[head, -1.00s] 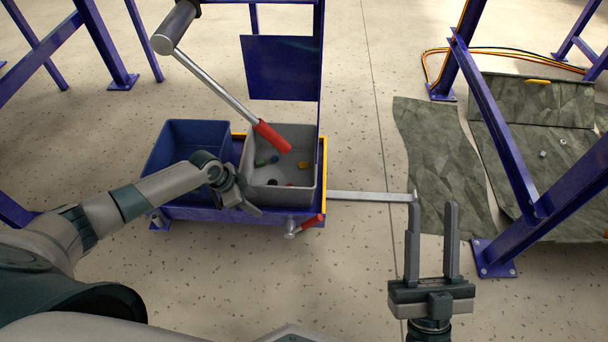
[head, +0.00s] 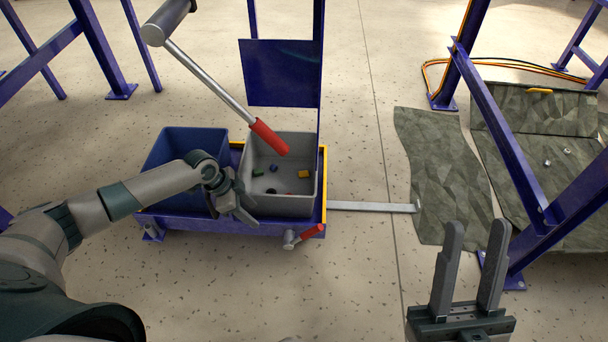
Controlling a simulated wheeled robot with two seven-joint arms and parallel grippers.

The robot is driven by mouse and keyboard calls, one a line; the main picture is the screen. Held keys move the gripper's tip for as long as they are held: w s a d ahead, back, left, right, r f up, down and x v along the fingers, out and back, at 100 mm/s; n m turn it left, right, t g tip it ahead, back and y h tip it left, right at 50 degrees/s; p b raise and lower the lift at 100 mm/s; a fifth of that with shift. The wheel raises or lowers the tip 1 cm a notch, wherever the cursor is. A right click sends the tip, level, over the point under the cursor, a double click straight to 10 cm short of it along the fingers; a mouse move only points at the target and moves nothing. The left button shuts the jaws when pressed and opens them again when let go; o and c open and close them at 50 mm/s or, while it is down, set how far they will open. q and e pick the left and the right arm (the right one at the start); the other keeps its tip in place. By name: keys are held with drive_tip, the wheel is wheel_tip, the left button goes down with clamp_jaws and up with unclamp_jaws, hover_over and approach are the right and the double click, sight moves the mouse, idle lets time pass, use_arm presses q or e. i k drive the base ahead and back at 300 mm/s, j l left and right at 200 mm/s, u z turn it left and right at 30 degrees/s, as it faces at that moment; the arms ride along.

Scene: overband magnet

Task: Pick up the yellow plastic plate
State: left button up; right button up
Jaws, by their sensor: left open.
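A small yellow piece (head: 304,174) lies inside the grey bin (head: 282,208), near its right wall. Another flat yellow-orange piece (head: 540,91) lies at the far right on a grey patterned surface. Which of them is the plastic plate I cannot tell. My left gripper (head: 242,212) is open at the front left corner of the grey bin, apart from both yellow pieces; its fingers are partly hidden by its own wrist. My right gripper (head: 470,262) is open and empty at the lower right, fingers pointing away over the floor.
The grey bin also holds several small coloured pieces. A blue bin (head: 185,142) stands left of it on a blue cart. A lever with a red handle (head: 268,136) hangs over the grey bin. Blue frame legs (head: 520,170) stand at right. The front floor is clear.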

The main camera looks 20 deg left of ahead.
sight(305, 174)
drive_tip(key=i, duration=1)
